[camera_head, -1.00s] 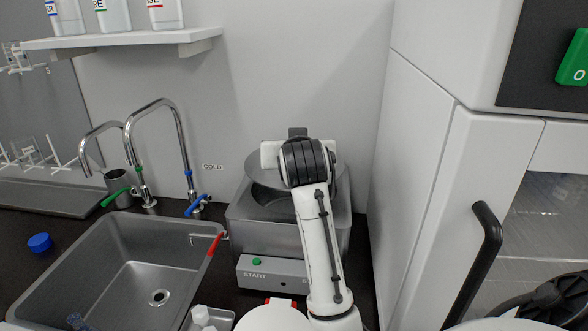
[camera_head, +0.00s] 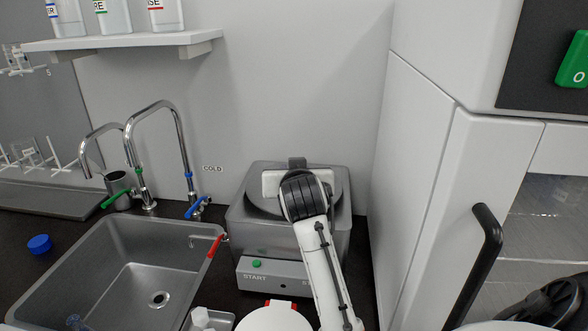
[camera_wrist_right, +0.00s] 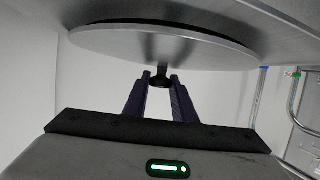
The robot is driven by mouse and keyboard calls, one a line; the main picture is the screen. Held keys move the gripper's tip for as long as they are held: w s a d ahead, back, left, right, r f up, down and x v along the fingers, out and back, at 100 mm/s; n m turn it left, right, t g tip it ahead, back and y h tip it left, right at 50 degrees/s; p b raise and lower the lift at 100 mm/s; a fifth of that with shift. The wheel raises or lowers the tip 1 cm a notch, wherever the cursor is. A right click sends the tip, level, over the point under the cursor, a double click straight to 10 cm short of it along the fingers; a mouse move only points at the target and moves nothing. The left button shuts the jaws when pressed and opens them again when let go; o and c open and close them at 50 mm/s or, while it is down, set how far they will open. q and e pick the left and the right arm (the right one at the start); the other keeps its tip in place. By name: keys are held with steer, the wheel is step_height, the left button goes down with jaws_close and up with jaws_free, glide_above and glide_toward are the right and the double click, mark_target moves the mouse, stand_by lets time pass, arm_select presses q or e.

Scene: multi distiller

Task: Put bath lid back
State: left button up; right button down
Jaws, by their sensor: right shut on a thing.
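The bath (camera_head: 258,232) is a grey metal box with a green START button, standing right of the sink in the head view. Its round grey lid (camera_head: 260,205) lies across the top opening, partly hidden by my right arm. In the right wrist view the lid (camera_wrist_right: 110,42) is a metal disc with a small dark knob (camera_wrist_right: 161,80). My right gripper (camera_wrist_right: 160,88) is shut on this knob. A dark band shows along the disc's far edge; I cannot tell whether the lid is fully seated. My left gripper is not in view.
The sink (camera_head: 110,235) with two curved taps (camera_head: 180,140) lies left of the bath. A white cabinet with a black handle (camera_head: 485,250) stands close on the right. A wall shelf (camera_head: 130,42) holds bottles. A blue cap (camera_head: 39,243) lies on the dark counter.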

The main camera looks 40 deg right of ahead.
steer(key=c, duration=1.5)
jaws_free()
steer(key=shift+o, duration=0.2)
steer(key=shift+r, duration=0.4)
steer(key=v, duration=1.2)
steer(key=shift+r, duration=0.15)
